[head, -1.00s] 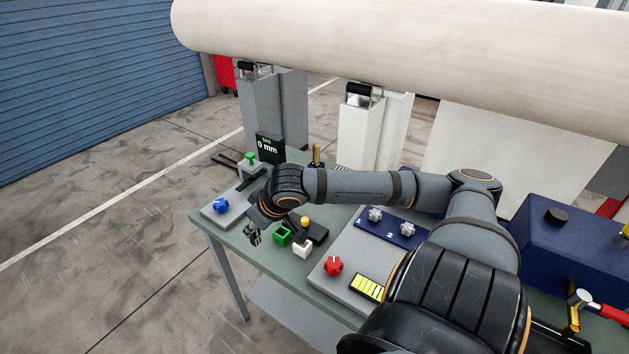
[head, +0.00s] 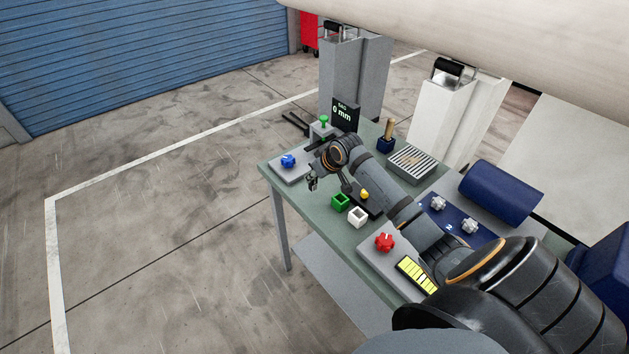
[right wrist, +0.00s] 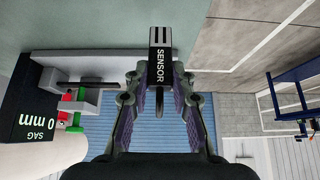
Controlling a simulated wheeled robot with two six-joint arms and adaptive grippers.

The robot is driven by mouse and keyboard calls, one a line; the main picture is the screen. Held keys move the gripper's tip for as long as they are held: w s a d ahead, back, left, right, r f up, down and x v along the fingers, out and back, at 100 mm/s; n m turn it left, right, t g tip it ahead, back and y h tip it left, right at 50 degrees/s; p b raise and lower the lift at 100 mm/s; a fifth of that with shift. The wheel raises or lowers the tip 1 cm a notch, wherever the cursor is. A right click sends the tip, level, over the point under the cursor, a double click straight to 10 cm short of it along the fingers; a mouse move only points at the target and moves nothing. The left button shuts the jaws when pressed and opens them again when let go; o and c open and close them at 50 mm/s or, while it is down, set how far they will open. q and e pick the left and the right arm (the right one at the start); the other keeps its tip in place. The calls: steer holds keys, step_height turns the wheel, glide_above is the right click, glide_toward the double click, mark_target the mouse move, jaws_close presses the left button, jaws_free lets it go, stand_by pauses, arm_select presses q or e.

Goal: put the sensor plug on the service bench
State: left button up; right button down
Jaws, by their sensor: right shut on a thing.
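The sensor plug (right wrist: 160,60) is a black piece with white SENSOR lettering and light stripes at its end. In the right wrist view it sits between the fingertips of my right gripper (right wrist: 160,88), which is shut on it. In the head view my right gripper (head: 313,182) hangs near the left edge of the green-topped bench (head: 318,213), between the blue knob and the green block. The plug is too small to make out there, and I cannot tell whether it touches the bench. My left gripper is out of view.
A blue knob (head: 288,160), green block (head: 340,202), white block (head: 357,216) and red knob (head: 385,242) stand along the bench. A black SAG display (head: 343,112) stands at the back. A large pale roll (head: 520,40) overhangs. Floor left of the bench is clear.

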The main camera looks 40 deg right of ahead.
mark_target(316, 182)
steer(key=shift+w+d+f, duration=0.1)
steer(key=shift+w+f, duration=0.15)
steer(key=shift+f, duration=0.05)
step_height(316, 182, down, 2)
steer(key=shift+f+p, duration=0.2)
steer(key=shift+p, duration=0.7)
steer(key=shift+f, duration=0.35)
steer(key=shift+f, duration=0.15)
steer(key=c, duration=1.1)
jaws_free()
steer(key=shift+c, duration=0.2)
